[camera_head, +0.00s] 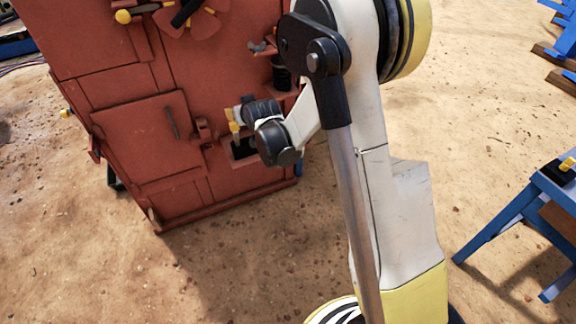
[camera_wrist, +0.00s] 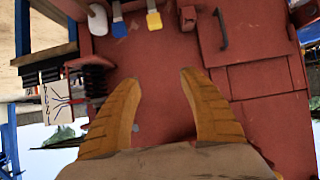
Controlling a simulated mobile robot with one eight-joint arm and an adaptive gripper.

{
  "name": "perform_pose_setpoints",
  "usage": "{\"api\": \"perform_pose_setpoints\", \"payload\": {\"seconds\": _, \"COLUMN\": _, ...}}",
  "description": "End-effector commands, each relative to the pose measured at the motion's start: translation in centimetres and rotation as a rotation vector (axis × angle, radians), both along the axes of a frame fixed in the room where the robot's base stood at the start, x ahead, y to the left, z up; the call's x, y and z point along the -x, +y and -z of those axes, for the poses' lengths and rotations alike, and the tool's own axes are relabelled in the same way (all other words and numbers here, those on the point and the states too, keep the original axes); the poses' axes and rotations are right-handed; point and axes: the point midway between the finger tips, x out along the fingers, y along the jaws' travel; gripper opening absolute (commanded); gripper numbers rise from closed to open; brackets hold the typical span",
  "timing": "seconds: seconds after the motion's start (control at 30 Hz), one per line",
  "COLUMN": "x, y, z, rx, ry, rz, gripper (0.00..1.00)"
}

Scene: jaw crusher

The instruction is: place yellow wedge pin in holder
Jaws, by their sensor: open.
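My gripper (camera_wrist: 160,77) is open. Its two orange-yellow fingers stand apart in the wrist view, with nothing between them. In the head view my gripper (camera_head: 231,120) is close to the front of the red crusher (camera_head: 155,130). A small yellow piece (camera_wrist: 153,19), perhaps the wedge pin, shows at the top of the wrist view, beyond the fingertips and apart from them. A blue piece (camera_wrist: 118,22) is beside it. On the blue table at the right of the head view, a yellow piece (camera_head: 567,163) is at a black block. I cannot tell which part is the holder.
A white rounded piece (camera_wrist: 97,20) is left of the blue one in the wrist view. The crusher has a door with a dark handle (camera_wrist: 222,30). The blue table (camera_head: 540,190) stands at the right. Sandy ground between is clear.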

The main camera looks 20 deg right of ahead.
Motion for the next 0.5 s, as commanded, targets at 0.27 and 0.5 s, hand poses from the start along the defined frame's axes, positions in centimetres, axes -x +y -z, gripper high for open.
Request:
{"api": "perform_pose_setpoints", "payload": {"seconds": 0.27, "x": 11.7, "y": 0.0, "z": -9.5, "rx": 0.0, "ry": 0.148, "rz": 0.0, "gripper": 0.5}}
{"api": "perform_pose_setpoints", "payload": {"seconds": 0.5, "x": 24.4, "y": 0.0, "z": -12.5, "rx": 0.0, "ry": 0.275, "rz": 0.0, "gripper": 0.5}}
